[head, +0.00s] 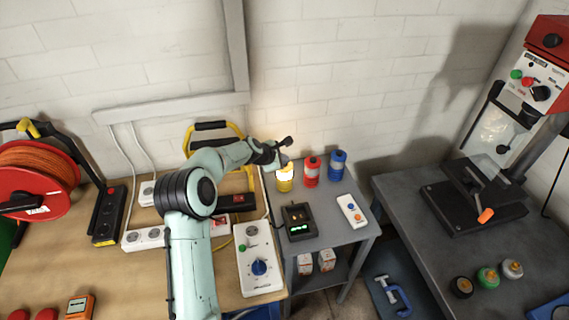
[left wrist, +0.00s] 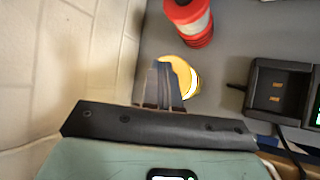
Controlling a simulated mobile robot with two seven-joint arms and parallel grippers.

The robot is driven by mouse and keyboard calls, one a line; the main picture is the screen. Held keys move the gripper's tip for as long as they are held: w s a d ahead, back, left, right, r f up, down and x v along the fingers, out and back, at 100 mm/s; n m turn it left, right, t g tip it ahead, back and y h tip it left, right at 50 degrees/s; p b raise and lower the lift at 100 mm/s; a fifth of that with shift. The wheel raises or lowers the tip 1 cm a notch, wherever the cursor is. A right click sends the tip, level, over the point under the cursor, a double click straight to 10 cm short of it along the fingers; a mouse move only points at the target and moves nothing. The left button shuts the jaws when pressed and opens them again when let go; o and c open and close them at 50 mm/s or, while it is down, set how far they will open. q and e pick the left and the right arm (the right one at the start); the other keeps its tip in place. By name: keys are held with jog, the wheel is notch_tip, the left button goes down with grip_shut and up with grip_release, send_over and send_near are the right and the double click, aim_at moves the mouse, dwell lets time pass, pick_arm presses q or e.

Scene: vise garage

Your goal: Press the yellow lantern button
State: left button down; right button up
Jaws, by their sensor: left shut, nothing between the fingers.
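The yellow lantern (head: 285,184) stands at the back left of the small grey table, and its upper part glows bright. In the left wrist view the yellow lantern (left wrist: 190,77) is partly hidden behind my fingers, so its button cannot be made out. My left gripper (head: 284,160) is shut and empty, right at the lantern's top. In the left wrist view the closed fingers of the left gripper (left wrist: 168,75) overlap the lantern; I cannot tell whether they touch it. My right gripper is not in view.
A red lantern (head: 311,171) and a blue lantern (head: 337,165) stand close to the right. A black charger (head: 299,222) and a white remote (head: 351,211) lie in front on the grey table (head: 330,233). The white wall (head: 310,110) rises close behind.

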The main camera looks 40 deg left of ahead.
pick_arm(q)
jog(key=shift+r+p, duration=0.35)
jog(key=shift+r, duration=0.45)
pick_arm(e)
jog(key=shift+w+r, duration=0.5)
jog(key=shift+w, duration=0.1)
pick_arm(q)
jog(key=shift+r, duration=0.25)
notch_tip(320, 180, up, 2)
jog(key=shift+r+p, duration=0.2)
jog(key=shift+p, duration=0.3)
jog(key=shift+w+r, duration=0.1)
jog(key=shift+r, duration=0.8)
jog(key=shift+s+r, duration=0.2)
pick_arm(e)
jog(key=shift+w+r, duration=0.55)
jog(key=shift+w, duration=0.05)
pick_arm(q)
jog(key=shift+w, duration=0.1)
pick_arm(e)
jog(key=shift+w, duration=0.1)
pick_arm(q)
jog(key=shift+f, duration=0.1)
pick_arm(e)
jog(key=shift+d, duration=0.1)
